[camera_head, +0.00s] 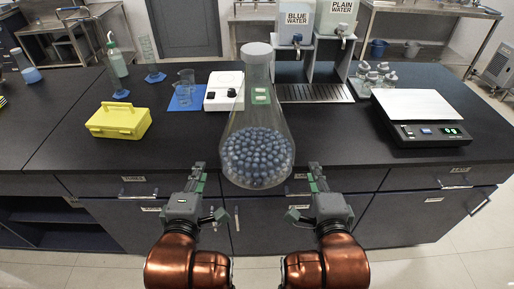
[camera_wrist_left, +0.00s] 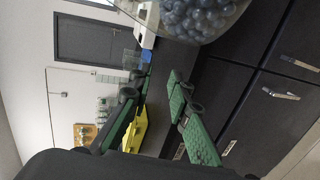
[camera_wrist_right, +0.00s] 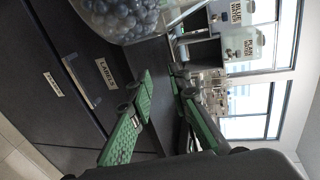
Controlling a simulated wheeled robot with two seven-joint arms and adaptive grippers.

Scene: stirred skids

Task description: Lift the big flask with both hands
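The big flask (camera_head: 246,130) is a clear conical flask with a grey stopper and a green label, filled at the bottom with dark blue balls. It is upright at the middle of the bench's front edge, and its base overlaps that edge in the head view. I cannot tell whether it rests on the bench. My left gripper (camera_head: 211,190) is open and empty, below and left of the flask. My right gripper (camera_head: 303,190) is open and empty, below and right of it. The flask's lower part shows at the top of the left wrist view (camera_wrist_left: 195,18) and right wrist view (camera_wrist_right: 122,18).
On the black bench (camera_head: 70,160) a yellow box (camera_head: 119,121) stands left and a scale (camera_head: 425,118) right. Behind the flask are a white device (camera_head: 224,91), beakers (camera_head: 185,88) and a water dispenser stand (camera_head: 312,93). Bench drawers (camera_head: 130,182) lie close behind the grippers.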

